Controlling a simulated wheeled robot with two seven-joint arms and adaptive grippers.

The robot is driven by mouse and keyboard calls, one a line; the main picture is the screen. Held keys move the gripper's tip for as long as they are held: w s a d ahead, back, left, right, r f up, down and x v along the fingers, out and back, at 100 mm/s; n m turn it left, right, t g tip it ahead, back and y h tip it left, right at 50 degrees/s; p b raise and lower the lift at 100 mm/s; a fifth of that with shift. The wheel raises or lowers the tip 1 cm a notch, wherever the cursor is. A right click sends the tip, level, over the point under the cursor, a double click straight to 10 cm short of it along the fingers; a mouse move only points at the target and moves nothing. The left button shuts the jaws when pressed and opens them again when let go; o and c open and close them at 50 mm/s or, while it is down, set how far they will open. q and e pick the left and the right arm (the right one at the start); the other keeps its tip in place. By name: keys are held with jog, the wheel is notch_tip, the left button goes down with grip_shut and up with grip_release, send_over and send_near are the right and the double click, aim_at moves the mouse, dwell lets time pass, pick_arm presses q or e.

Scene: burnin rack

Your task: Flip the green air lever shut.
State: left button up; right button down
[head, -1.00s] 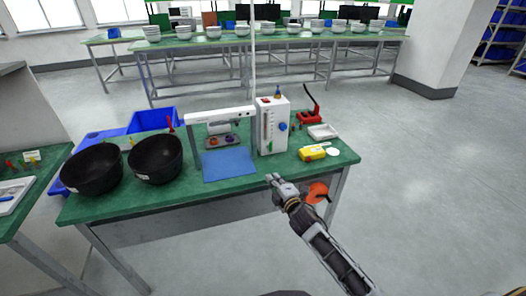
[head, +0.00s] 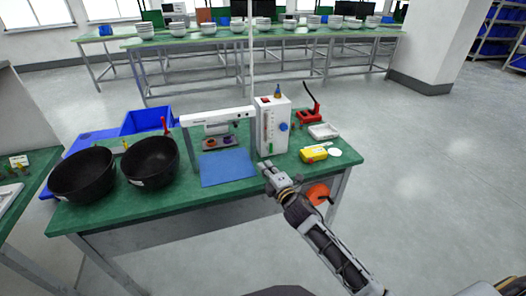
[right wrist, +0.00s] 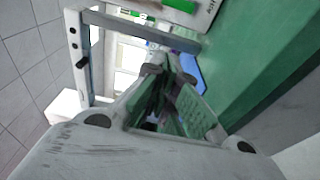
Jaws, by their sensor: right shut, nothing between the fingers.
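A white box (head: 271,127) with a blue knob and a clear gauge tube stands on the green table. In the right wrist view a bright green piece (right wrist: 178,5) shows on a white surface at the top edge; I cannot tell whether it is the lever. My right gripper (head: 267,167) is shut and empty, at the table's front edge just before the white box and apart from it. Its fingers also show in the right wrist view (right wrist: 165,70). My left gripper is out of view.
A blue mat (head: 227,167) lies left of the box, under a white arm-like fixture (head: 215,117). Two black bowls (head: 150,161) stand further left. A yellow device (head: 314,153) and a red stand (head: 310,115) are right. An orange round thing (head: 318,192) is below the front edge.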

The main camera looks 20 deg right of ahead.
jog(key=shift+s+r, duration=0.1)
jog(key=shift+r, duration=0.05)
jog(key=shift+w, duration=0.3)
send_near(255, 147)
jog(key=shift+w+a+r, duration=0.1)
jog(key=shift+w+a, duration=0.45)
jog(key=shift+w, duration=0.25)
jog(key=shift+w+a+r, duration=0.1)
jog(key=shift+w+a, duration=0.45)
jog(key=shift+w, duration=0.2)
jog(key=shift+w+a+b, duration=0.15)
jog(key=shift+w, duration=0.65)
jog(key=shift+w+a+b, duration=0.15)
jog(key=shift+w, duration=0.6)
jog(key=shift+s+d, duration=0.15)
jog(key=shift+d, duration=0.65)
jog(key=shift+s+d, duration=0.2)
jog(key=shift+d, duration=0.95)
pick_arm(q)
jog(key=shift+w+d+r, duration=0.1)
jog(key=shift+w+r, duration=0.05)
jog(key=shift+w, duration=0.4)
